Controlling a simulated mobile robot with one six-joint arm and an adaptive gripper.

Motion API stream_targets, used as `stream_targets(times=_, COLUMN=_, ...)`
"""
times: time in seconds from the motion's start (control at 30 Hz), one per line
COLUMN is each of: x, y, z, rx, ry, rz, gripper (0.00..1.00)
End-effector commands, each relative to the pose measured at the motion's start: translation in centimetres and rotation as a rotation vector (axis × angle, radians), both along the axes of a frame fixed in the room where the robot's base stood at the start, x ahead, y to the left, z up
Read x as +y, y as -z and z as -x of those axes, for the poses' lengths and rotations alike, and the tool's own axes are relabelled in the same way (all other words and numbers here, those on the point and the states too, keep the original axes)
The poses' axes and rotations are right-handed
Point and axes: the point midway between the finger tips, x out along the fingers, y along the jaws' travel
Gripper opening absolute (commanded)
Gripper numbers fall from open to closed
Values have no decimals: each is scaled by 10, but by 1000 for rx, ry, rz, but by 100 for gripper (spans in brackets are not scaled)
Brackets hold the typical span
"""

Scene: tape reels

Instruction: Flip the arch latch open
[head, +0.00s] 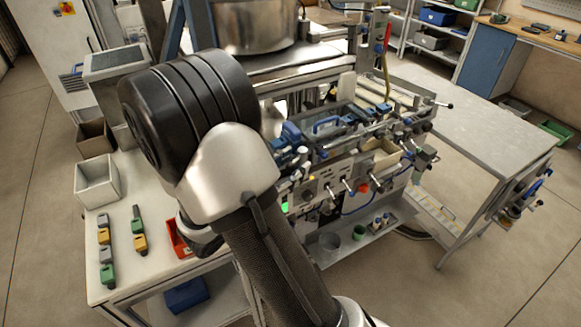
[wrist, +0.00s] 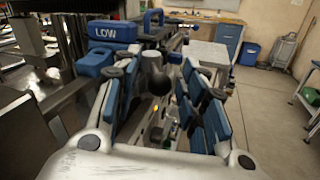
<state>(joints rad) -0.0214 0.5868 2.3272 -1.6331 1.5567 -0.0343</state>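My gripper (wrist: 158,74) is open in the wrist view, with its blue-padded fingers spread to left and right. A dark round knob on a grey stem (wrist: 155,78) shows in the gap between them; I cannot tell whether it touches a finger. A blue arch-shaped piece (wrist: 153,18), which looks like the arch latch, stands upright beyond the fingertips, apart from them. A blue arch (head: 326,124) also shows on top of the machine in the head view; I cannot tell whether it is the same piece. In the head view my arm hides most of the gripper.
A blue block marked LOW (wrist: 112,31) and another blue block (wrist: 94,63) sit left of my fingers. The machine (head: 335,185) carries several levers and knobs along its front. A grey table (head: 490,130) at the right is mostly clear.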

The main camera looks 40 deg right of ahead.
Motion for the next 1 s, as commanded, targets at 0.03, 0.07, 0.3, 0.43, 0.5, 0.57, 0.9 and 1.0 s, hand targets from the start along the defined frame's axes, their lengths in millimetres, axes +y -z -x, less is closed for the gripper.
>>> stream_targets(times=0.03, x=-1, y=0, z=0, rx=0, ry=0, rz=0, gripper=39)
stream_targets(times=0.07, x=-1, y=0, z=0, rx=0, ry=0, rz=0, gripper=39)
stream_targets(times=0.3, x=-1, y=0, z=0, rx=0, ry=0, rz=0, gripper=35)
stream_targets(times=0.43, x=-1, y=0, z=0, rx=0, ry=0, rz=0, gripper=26)
stream_targets(times=0.5, x=-1, y=0, z=0, rx=0, ry=0, rz=0, gripper=22)
stream_targets(times=0.57, x=-1, y=0, z=0, rx=0, ry=0, rz=0, gripper=18)
stream_targets(times=0.9, x=-1, y=0, z=0, rx=0, ry=0, rz=0, gripper=0)
stream_targets(times=1.0, x=-1, y=0, z=0, rx=0, ry=4, rz=-1, gripper=0)
